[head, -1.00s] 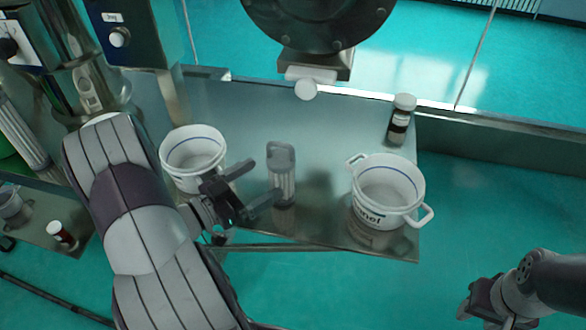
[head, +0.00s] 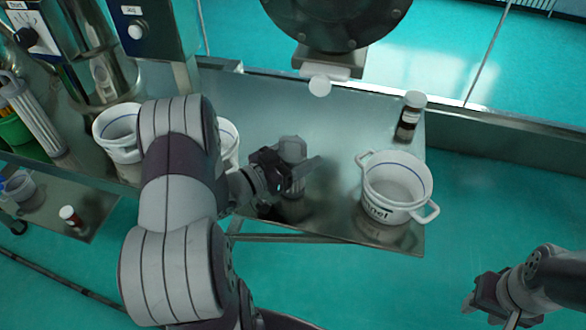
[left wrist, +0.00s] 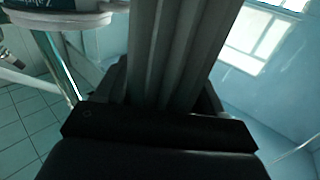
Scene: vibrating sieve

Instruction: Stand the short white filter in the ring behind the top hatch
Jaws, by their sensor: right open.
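The short white filter (head: 292,149), a ribbed cylinder with a capped top, stands upright on the steel table, partly hidden by my left gripper (head: 300,172). My left gripper is at the filter's upper body, with its fingers around it. In the left wrist view the filter's pleats (left wrist: 170,50) fill the space between the fingers; whether they press on it is unclear. My right gripper (head: 478,300) is open and empty at the lower right, away from the table. A dark round bolted part (head: 335,22) is at the top edge; I cannot make out the ring.
A white two-handled pot (head: 378,213) stands right of the filter, with a brown bottle (head: 409,118) behind it. A white tub (head: 228,150) is partly hidden behind my left arm, another (head: 118,150) is left. A longer ribbed filter (head: 35,118) leans far left. The table's (head: 255,95) back middle is clear.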

